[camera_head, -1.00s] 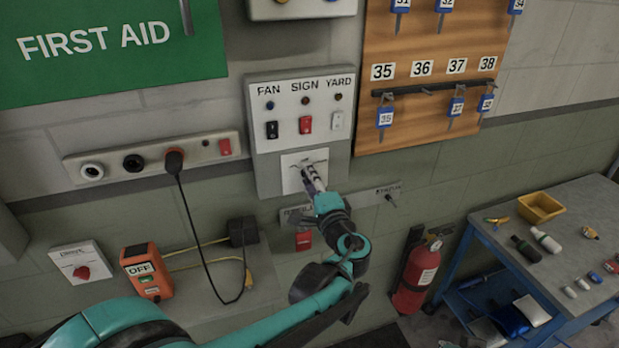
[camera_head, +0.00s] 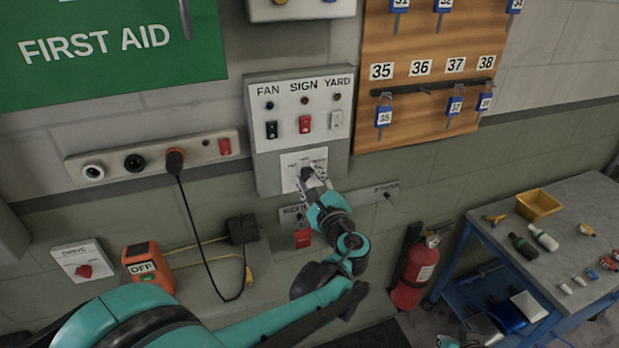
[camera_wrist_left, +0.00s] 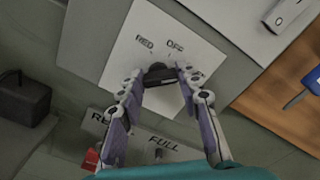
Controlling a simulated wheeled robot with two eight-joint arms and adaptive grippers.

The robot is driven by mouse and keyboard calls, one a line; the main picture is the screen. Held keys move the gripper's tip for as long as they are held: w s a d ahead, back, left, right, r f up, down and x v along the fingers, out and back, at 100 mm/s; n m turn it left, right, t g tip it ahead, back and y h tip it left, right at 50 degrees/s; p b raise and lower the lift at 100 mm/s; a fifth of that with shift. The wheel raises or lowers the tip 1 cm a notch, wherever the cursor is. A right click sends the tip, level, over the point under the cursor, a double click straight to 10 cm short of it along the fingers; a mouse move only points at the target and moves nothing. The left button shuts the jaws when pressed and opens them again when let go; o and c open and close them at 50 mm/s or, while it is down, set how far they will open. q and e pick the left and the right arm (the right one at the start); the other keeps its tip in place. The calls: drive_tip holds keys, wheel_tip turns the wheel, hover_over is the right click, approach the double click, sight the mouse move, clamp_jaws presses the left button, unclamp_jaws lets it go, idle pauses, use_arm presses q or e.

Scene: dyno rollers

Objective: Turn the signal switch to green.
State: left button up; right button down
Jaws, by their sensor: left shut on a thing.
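The signal switch is a white plate (camera_head: 290,163) on the grey panel below the FAN, SIGN and YARD switches. In the left wrist view its plate (camera_wrist_left: 128,50) reads RED and OFF; a third label is mostly covered by a finger. A black knob (camera_wrist_left: 160,73) sits at the plate's lower middle. My left gripper (camera_head: 308,180) reaches up to it from below, and in the left wrist view its two fingers (camera_wrist_left: 157,82) are closed on the knob's sides. Which label the knob points to is hard to tell.
A socket strip (camera_head: 132,162) with a plugged black cable is on the left. A labelled strip (camera_head: 386,194) with small switches is just below the plate. A key board (camera_head: 400,130) hangs to the right, above a fire extinguisher (camera_head: 414,272) and a workbench (camera_head: 590,215).

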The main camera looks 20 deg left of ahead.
use_arm(q)
drive_tip(key=shift+m, duration=0.4)
drive_tip(key=o, duration=1.2)
drive_tip(key=shift+c, duration=0.2)
drive_tip(key=v, duration=1.2)
